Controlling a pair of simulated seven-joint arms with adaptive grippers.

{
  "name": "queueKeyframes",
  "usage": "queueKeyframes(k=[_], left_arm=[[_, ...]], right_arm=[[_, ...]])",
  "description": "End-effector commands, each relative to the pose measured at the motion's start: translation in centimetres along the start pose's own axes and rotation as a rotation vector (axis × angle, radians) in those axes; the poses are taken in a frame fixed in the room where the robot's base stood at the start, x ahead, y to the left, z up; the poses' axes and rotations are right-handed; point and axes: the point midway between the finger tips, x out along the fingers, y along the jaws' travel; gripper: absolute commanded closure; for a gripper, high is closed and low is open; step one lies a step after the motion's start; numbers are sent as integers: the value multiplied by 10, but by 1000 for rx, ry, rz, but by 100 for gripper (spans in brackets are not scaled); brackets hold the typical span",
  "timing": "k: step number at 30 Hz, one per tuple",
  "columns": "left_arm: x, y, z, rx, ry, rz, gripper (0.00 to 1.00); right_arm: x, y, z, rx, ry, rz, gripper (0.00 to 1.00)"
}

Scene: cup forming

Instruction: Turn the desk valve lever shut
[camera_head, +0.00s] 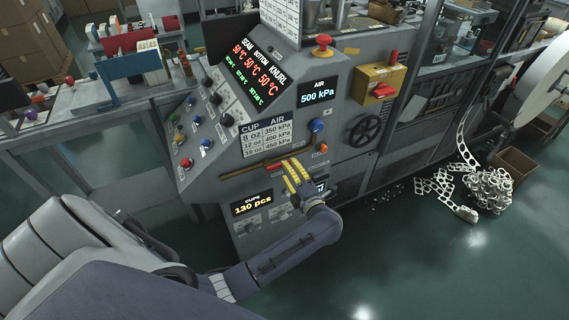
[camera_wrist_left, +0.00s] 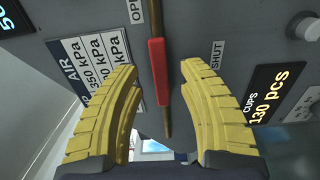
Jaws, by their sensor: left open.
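The valve lever with its red handle (camera_wrist_left: 157,72) shows in the left wrist view, lying along a brown pipe (camera_wrist_left: 153,18) on the machine's grey panel. My left gripper (camera_wrist_left: 158,68) is open, with one yellow finger on each side of the handle and gaps between. My right gripper is not in view.
A cup and air pressure table (camera_head: 266,134) is above the pipe, and a "130 pcs" display (camera_head: 252,204) is below it. The AIR display (camera_head: 318,91) reads 500 kPa. A black handwheel (camera_head: 364,130) and a blue knob (camera_head: 317,126) are to the right.

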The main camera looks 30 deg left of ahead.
Motion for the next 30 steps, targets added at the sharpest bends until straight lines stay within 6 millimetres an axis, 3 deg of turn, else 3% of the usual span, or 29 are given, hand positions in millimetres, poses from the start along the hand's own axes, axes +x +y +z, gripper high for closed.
queueKeyframes(k=[9, 24, 30], left_arm=[[31, 0, 0, 2, -1, 0, 60], [37, 0, 0, 1, 0, 0, 61], [36, 0, 0, 1, 0, 0, 84]], right_arm=[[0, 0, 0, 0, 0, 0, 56], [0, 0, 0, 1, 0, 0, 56], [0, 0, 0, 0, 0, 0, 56]])
